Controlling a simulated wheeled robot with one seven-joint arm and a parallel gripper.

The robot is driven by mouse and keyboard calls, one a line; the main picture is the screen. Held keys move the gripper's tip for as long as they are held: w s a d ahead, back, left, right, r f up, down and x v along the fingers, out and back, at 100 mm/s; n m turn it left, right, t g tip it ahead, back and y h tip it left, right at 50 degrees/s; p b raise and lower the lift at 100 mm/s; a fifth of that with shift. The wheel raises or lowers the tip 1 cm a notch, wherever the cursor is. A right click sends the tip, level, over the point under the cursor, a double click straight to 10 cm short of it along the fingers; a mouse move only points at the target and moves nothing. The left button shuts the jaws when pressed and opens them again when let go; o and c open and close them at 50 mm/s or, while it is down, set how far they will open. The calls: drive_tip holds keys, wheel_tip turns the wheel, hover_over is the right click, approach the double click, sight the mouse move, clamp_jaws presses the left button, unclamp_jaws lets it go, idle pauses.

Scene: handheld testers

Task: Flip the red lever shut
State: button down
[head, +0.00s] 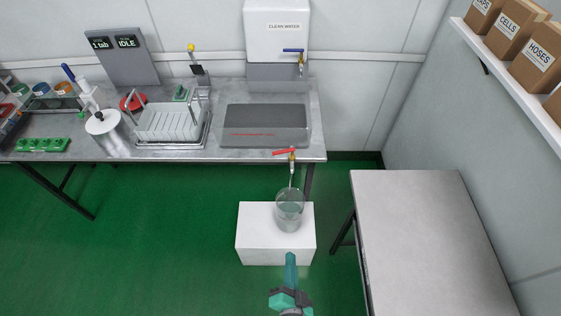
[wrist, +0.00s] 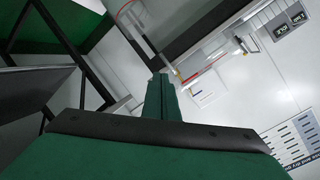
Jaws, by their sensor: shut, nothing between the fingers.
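The red lever (head: 284,152) sits on a small brass tap (head: 291,158) at the front edge of the sink counter. It points left, across the spout. A thin pale line, seemingly water, runs from the tap down into a clear jar (head: 289,212). The jar stands on a white block (head: 247,243) and holds some liquid. My gripper (head: 290,257) is shut and empty, in front of the block and apart from the lever in the head view. In the wrist view the closed fingers (wrist: 161,88) point up toward a red bar (wrist: 205,69), probably the lever.
A grey side table (head: 420,225) stands at the right, bare on top. A clean-water tank (head: 277,27) with a blue-lever tap (head: 293,50) hangs above. Green floor is free at left.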

drive_tip(key=w+r+m+t+y, duration=0.1)
drive_tip(key=w+m+y, duration=0.15)
drive_tip(key=w, duration=0.85)
drive_tip(key=m+t+y, duration=0.2)
drive_tip(key=m, duration=0.1)
approach(275, 154)
drive_tip(key=w, duration=0.6)
drive_tip(key=shift+w, duration=0.3)
drive_tip(key=shift+a+f, duration=0.1)
drive_tip(key=shift+a, duration=0.1)
drive_tip(key=shift+w+a, duration=0.7)
drive_tip(key=shift+s, duration=0.1)
